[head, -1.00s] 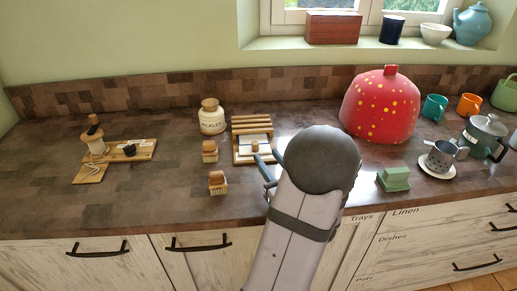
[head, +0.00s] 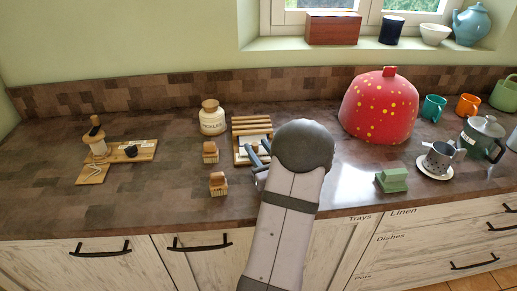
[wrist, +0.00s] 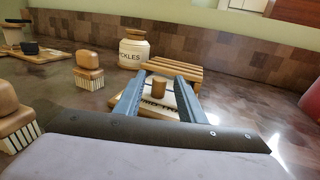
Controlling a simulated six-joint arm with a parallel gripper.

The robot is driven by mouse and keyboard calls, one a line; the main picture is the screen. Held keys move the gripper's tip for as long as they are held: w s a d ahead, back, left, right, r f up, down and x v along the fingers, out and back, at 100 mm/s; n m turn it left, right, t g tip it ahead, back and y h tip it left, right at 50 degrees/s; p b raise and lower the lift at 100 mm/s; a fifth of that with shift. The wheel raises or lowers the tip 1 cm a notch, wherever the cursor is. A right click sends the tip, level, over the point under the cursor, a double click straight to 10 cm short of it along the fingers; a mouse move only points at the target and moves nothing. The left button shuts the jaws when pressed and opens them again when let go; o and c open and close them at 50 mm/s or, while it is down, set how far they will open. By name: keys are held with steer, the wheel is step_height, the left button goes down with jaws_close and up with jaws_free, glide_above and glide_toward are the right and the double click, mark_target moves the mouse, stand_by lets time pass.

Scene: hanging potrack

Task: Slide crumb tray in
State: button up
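The crumb tray (wrist: 168,100) is a pale panel with dark lettering and a round wooden knob (wrist: 158,87). It lies at the front of a wooden slatted rack (head: 252,122) on the counter; the rack's slats also show in the wrist view (wrist: 185,71). In the head view the tray (head: 246,141) is partly hidden by my gripper (head: 257,152). In the wrist view my gripper (wrist: 160,80) is open, with one finger on each side of the knob. Clear gaps show beside the knob, and nothing is held.
Two wooden brushes (head: 210,152) (head: 218,183) stand left of the rack. A pickles jar (head: 212,118) stands behind them. A red spotted cover (head: 380,106) and a green block-like item (head: 391,180) are to the right. The counter's front edge runs below.

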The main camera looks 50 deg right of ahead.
mark_target(257, 140)
jaws_close()
steer(key=shift+w+d+f+b, duration=0.1)
steer(key=shift+w+d+b, duration=0.7)
steer(key=shift+w+d, duration=0.8)
steer(key=shift+d+r, duration=0.1)
steer(key=shift+r, duration=0.15)
jaws_free()
steer(key=shift+w, duration=0.1)
steer(key=shift+o, duration=0.6)
steer(key=shift+w+d+f, duration=0.1)
steer(key=shift+d, duration=0.05)
